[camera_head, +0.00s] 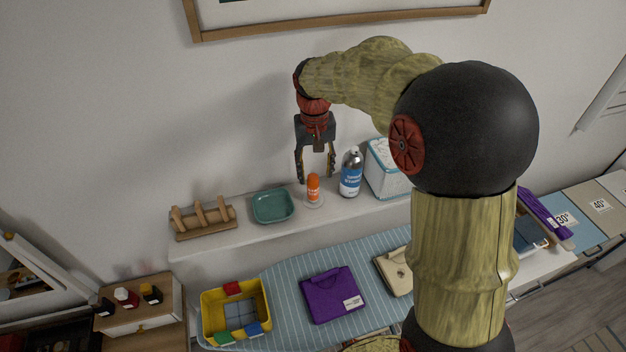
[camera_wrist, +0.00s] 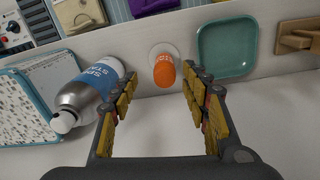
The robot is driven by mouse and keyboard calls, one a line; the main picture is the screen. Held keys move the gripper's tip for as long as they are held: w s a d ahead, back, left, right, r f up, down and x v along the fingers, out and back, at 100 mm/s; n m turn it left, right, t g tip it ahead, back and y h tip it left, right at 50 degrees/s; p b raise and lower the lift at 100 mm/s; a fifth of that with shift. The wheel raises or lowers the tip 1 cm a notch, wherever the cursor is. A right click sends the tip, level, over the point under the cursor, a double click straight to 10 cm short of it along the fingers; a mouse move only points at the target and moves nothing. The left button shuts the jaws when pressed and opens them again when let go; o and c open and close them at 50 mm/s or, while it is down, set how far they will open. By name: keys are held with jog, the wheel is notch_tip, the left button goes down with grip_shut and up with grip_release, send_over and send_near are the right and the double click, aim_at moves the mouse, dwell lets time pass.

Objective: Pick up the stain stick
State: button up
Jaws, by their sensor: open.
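The stain stick (camera_head: 313,188) is a small orange stick with a white label, standing upright on a pale round coaster (camera_head: 313,203) on the wall shelf. In the wrist view its orange cap (camera_wrist: 164,72) shows between the fingers, beyond their tips. My gripper (camera_head: 316,178) points down above the shelf, with its fingertips close to the top of the stick. The fingers also show in the wrist view (camera_wrist: 160,83), spread apart with nothing held between them. I cannot tell from these views whether the tips reach below the stick's top.
A spray bottle (camera_head: 351,173) stands close on the right, beside a white-and-teal box (camera_head: 385,170). A teal dish (camera_head: 272,206) and a wooden rack (camera_head: 203,219) are on the left. The wall is close behind. Below are a yellow bin (camera_head: 207,316) and folded purple cloth (camera_head: 331,295).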

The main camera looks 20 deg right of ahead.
aim_at(313, 176)
jog(key=shift+w+a+f+p, duration=0.15)
jog(key=shift+f+p, duration=0.15)
jog(key=shift+f, duration=1.7)
jog(key=shift+w+a+f+p, duration=0.1)
jog(key=shift+f+p, duration=0.2)
jog(key=shift+f, duration=1.65)
jog(key=shift+c, duration=1.3)
grip_shut()
jog(key=shift+r, duration=0.5)
notch_tip(313, 176, up, 2)
jog(key=shift+r+b, duration=0.1)
jog(key=shift+b, duration=0.4)
jog(key=s+a+r+b, duration=0.2)
jog(key=s+a+r, duration=0.5)
jog(key=s+r, duration=0.3)
jog(key=shift+s, duration=1.15)
